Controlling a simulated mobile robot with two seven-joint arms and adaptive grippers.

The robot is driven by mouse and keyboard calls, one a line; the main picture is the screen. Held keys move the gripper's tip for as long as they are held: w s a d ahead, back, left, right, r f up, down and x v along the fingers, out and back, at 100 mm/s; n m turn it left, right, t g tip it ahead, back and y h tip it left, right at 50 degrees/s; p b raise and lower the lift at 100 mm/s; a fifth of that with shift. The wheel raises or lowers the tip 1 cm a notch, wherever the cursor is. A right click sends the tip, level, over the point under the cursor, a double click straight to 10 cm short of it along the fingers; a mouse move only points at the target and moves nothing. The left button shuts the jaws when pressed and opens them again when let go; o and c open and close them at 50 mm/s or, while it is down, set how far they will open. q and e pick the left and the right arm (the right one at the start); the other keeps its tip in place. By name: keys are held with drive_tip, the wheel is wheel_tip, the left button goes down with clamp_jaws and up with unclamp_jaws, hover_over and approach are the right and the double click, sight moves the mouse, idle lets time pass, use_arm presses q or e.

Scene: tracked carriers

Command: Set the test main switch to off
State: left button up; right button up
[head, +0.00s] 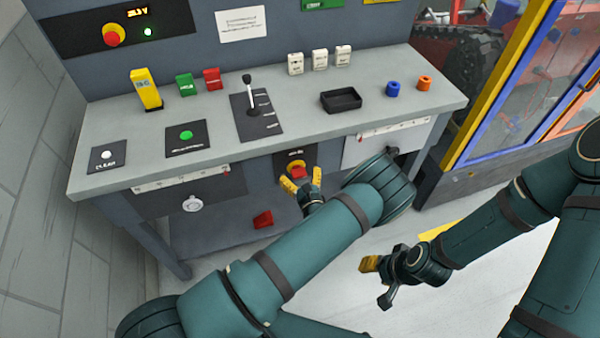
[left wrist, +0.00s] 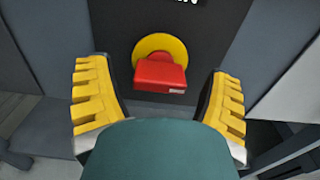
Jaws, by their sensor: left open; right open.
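The main switch is a red handle (head: 297,171) on a yellow round base, set on a dark plate (head: 297,160) below the bench top. The left wrist view shows the red handle (left wrist: 160,74) on its yellow disc (left wrist: 162,48) close up, with the handle lying roughly level. Lettering on the plate is cut off at the top. My left gripper (head: 301,186) is open in front of the switch. Its yellow fingers stand left and right of the handle, apart from it in the left wrist view (left wrist: 160,105). My right gripper (head: 376,280) is open and empty, low over the floor.
The grey bench top (head: 330,128) above carries a lever (head: 252,92), a black tray (head: 341,100), blocks and buttons. A drawer with a round knob (head: 192,203) is left of the switch. A red block (head: 263,219) lies on the lower shelf. Open floor lies in front.

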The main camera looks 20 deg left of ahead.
use_arm(q)
drive_tip(key=c, duration=1.2)
drive_tip(key=shift+n, duration=0.4)
drive_tip(key=n, duration=0.3)
drive_tip(key=shift+n+p, duration=0.3)
drive_tip(key=shift+p, duration=0.05)
drive_tip(key=n, duration=0.4)
drive_tip(key=shift+n, duration=0.3)
drive_tip(key=n, duration=0.4)
drive_tip(key=shift+n, duration=2.4)
drive_tip(key=shift+r, duration=0.1)
